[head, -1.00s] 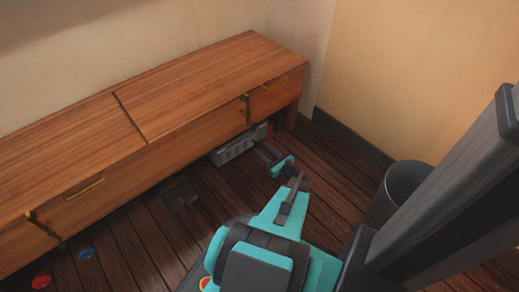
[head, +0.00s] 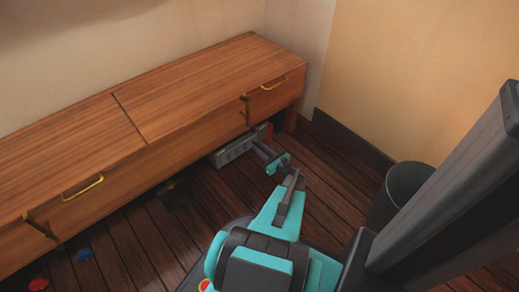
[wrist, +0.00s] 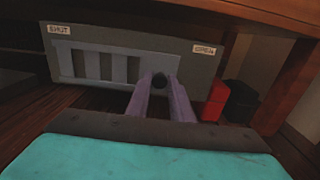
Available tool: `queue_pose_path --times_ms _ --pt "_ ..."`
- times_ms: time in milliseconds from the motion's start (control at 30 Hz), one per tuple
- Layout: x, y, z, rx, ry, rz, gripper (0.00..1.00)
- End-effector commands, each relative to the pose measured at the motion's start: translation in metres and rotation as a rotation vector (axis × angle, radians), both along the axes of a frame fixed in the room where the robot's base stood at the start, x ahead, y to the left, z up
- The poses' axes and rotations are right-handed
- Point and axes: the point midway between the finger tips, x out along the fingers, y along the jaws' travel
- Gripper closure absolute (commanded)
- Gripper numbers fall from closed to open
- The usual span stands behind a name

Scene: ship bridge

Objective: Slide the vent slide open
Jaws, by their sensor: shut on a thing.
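The vent (wrist: 115,85) is a grey panel low under the wooden bench, with several upright slots on its left and middle. A small label at its left end seems to read SHUT, and one at its right end seems to read OPEN. A dark round knob (wrist: 158,81) stands out right of the visible slots, between the labels. My gripper (wrist: 159,88) has its two purple fingers on either side of the knob, shut on it. In the head view the vent (head: 235,149) is partly hidden by my gripper (head: 258,147).
A red block (wrist: 214,101) and a black block (wrist: 241,103) stand just right of the vent, near a bench leg (wrist: 292,87). The bench top (head: 195,90) overhangs the vent. A dark bin (head: 402,190) stands at the right. Red and blue discs lie on the floor at lower left.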

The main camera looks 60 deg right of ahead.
Motion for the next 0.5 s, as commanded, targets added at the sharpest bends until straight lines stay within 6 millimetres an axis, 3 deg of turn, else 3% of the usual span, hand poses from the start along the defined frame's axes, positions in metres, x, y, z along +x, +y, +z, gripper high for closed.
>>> queue_pose_path --times_ms 167,500 --pt "-0.001 -0.002 0.000 0.000 0.000 0.000 1.00" --pt "-0.009 -0.026 0.000 -0.001 0.000 -0.002 1.00"
